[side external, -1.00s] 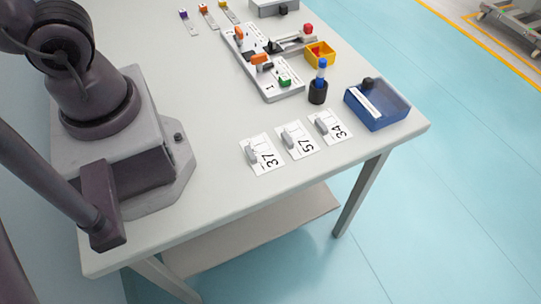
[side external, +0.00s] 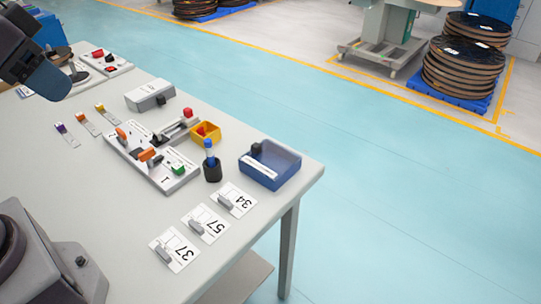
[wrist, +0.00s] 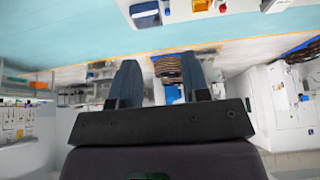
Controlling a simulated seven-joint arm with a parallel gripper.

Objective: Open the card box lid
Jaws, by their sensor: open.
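The blue box (side external: 270,166), which looks like the card box, stands at the right end of the table. Its lid looks shut, with a black knob and a white label strip on it. A blue box (wrist: 145,16) at the top edge of the wrist view may be the same one. My gripper (wrist: 160,82) is open and empty, its two dark blue fingers spread apart. In the side view its blue end (side external: 48,80) shows at the upper left, raised and far from the box; its fingertips are not clear there.
Number cards (side external: 205,224) lie in front of the box. A black holder with a blue-topped item (side external: 212,170), a yellow bin (side external: 206,133), a white fixture board (side external: 150,155) and a grey box (side external: 150,95) stand to its left. The table's right edge is close to the box.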

